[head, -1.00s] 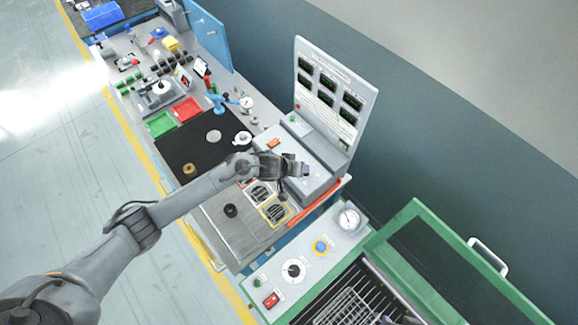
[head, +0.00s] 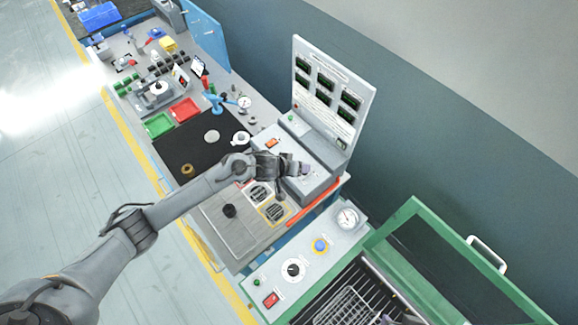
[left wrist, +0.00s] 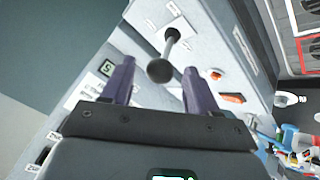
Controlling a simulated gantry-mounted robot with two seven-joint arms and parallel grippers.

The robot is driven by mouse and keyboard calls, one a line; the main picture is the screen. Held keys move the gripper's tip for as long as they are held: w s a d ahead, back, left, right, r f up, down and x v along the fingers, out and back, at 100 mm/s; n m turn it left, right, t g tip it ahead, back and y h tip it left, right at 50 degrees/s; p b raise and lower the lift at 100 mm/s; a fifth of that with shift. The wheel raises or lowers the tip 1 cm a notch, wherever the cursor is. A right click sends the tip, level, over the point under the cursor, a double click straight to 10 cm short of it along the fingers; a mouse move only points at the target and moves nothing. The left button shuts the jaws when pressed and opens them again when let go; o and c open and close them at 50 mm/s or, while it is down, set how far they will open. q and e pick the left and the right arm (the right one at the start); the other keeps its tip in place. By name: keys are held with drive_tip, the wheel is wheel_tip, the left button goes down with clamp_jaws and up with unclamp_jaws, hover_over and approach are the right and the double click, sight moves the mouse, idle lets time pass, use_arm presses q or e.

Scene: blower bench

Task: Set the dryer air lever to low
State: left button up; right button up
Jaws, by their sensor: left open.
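A lever with a dark round knob (left wrist: 160,70) stands out from a white plate (left wrist: 170,30) on the grey housing in the left wrist view. My left gripper (left wrist: 152,82) is open, with its two purple fingers on either side of the knob and gaps showing on both sides. In the head view my left gripper (head: 296,169) is over the grey control box (head: 312,180) below the upright display panel (head: 328,95), and the lever is hidden there. A small purple and grey part, perhaps my right gripper (head: 388,319), shows at the bottom edge; its jaws cannot be made out.
A small green display (left wrist: 107,68) is on the other side. A green-framed machine with a raised lid (head: 470,265) stands at the lower right. A black mat (head: 195,150) lies left of the gripper.

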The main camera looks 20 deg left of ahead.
use_arm(q)
drive_tip(key=p+v, duration=0.1)
drive_tip(key=v, duration=0.9)
drive_tip(key=shift+s, duration=0.15)
